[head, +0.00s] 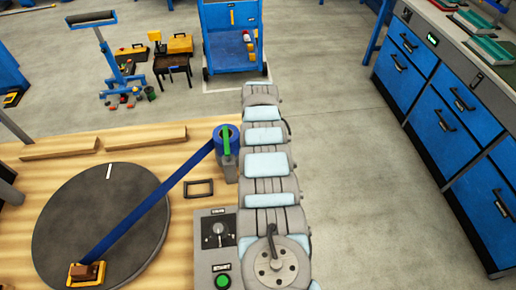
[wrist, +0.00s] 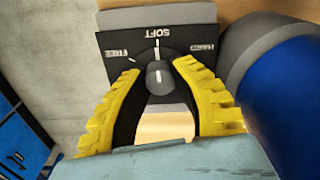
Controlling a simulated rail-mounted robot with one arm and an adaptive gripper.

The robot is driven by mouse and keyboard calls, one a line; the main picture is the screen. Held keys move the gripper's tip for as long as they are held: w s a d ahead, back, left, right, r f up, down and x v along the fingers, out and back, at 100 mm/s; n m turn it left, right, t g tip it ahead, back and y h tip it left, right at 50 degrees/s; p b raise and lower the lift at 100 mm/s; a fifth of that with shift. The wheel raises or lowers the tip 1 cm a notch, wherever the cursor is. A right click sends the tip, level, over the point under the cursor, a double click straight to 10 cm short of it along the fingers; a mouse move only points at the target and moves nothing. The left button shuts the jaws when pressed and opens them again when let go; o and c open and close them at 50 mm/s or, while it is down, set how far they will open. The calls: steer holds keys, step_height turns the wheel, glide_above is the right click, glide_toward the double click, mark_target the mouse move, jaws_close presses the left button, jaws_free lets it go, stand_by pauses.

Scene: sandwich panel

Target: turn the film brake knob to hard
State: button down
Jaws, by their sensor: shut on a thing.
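The film brake knob (wrist: 158,76) is a dark grey knob on a black dial plate (wrist: 117,44) marked FREE, SOFT and HARD. In the wrist view, its white mark points at SOFT, at the top middle. HARD is at the right of the plate and FREE at the left. My gripper (wrist: 158,70) has its yellow-ribbed fingers on either side of the knob, shut on it. A blue film roll (wrist: 285,85) is close to the right finger. The film roll (head: 221,130) also shows in the head view, where my arm hides the gripper and I cannot make out the knob.
Blue film (head: 150,210) stretches from the roll to a brown-and-yellow block (head: 86,273) on the dark turntable (head: 60,215). A control box (head: 202,255) with a green button stands beside my arm. Blue cabinets (head: 445,100) line the right; the floor between is clear.

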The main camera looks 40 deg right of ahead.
steer(key=m, duration=0.1)
steer(key=m+b, duration=0.1)
steer(key=shift+f+m, duration=0.25)
steer(key=shift+m, duration=0.15)
steer(key=m+b, duration=0.2)
steer(key=m, duration=0.1)
steer(key=shift+m, duration=0.3)
steer(key=m+b, duration=0.3)
steer(key=m, duration=0.3)
steer(key=shift+r, duration=0.1)
steer(key=c, duration=0.8)
jaws_free()
steer(key=shift+r, duration=0.1)
step_height(320, 180, up, 12)
steer(key=shift+r, duration=0.1)
